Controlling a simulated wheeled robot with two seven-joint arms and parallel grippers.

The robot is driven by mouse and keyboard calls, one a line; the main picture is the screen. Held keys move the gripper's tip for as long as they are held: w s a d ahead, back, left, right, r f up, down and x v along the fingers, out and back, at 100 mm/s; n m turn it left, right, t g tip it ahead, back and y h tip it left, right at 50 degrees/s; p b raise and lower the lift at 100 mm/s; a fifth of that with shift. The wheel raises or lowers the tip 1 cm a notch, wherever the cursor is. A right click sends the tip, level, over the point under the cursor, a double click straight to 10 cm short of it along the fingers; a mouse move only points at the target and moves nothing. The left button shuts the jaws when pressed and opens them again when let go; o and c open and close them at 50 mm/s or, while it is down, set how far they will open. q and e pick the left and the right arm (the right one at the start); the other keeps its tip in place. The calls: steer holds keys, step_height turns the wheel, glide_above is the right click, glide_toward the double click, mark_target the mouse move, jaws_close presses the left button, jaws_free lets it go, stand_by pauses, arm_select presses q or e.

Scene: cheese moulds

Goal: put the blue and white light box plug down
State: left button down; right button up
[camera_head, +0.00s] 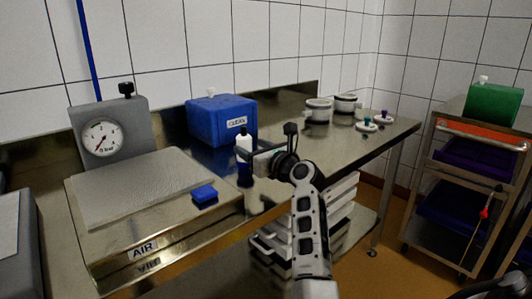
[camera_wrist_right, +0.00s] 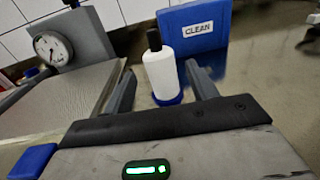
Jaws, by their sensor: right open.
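A blue and white upright piece with a black top, which looks like the light box plug (camera_head: 244,152), stands on the steel bench. In the right wrist view the plug (camera_wrist_right: 161,74) has a white body and a blue foot. My right gripper (camera_head: 262,158) is open. In its wrist view the two fingers (camera_wrist_right: 162,76) lie apart on either side of the plug, with gaps visible, and the foot appears to rest on the bench.
A blue box labelled CLEAN (camera_head: 221,122) stands behind the plug. Left are a pressure gauge (camera_head: 102,138), a grey mat (camera_head: 145,185) and a small blue block (camera_head: 204,194). White moulds (camera_head: 318,112) stand at the far right of the bench. A shelf trolley (camera_head: 450,165) is at right.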

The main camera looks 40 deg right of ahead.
steer(key=s, duration=0.6)
steer(key=shift+s, duration=0.1)
stand_by(0.3)
